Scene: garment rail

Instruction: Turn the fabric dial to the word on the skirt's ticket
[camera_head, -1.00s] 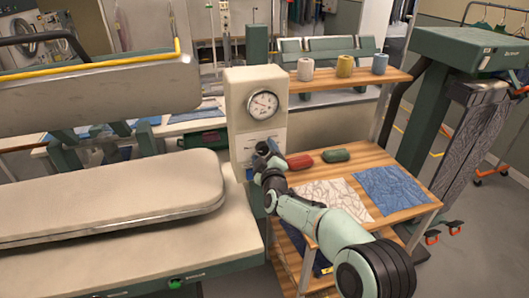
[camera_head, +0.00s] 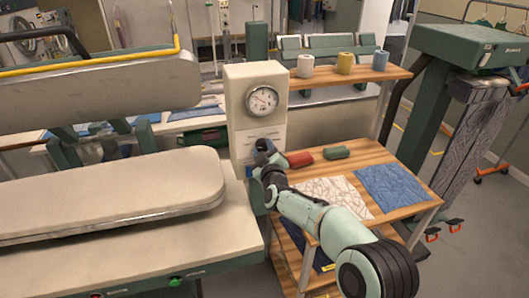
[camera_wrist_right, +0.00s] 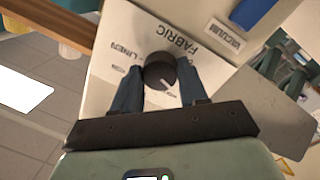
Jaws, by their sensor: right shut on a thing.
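The fabric dial (camera_wrist_right: 160,71) is a dark round knob with a pale pointer line, on a white panel printed FABRIC. The word LINEN shows on its left in the right wrist view; other words are hidden or too small to read. My right gripper (camera_wrist_right: 158,85) is shut on the dial, one blue-grey finger on each side. In the head view my right gripper (camera_head: 262,150) is at the front of the cream control box (camera_head: 238,110) and hides the dial. I cannot make out a skirt's ticket with a readable word. My left gripper is not in view.
A round gauge (camera_head: 262,100) sits above the dial. A VACUUM label (camera_wrist_right: 225,36) is beside it. The wooden shelf (camera_head: 390,150) holds red and green objects and folded cloths close to my right arm. A padded press (camera_head: 110,190) stands on the left.

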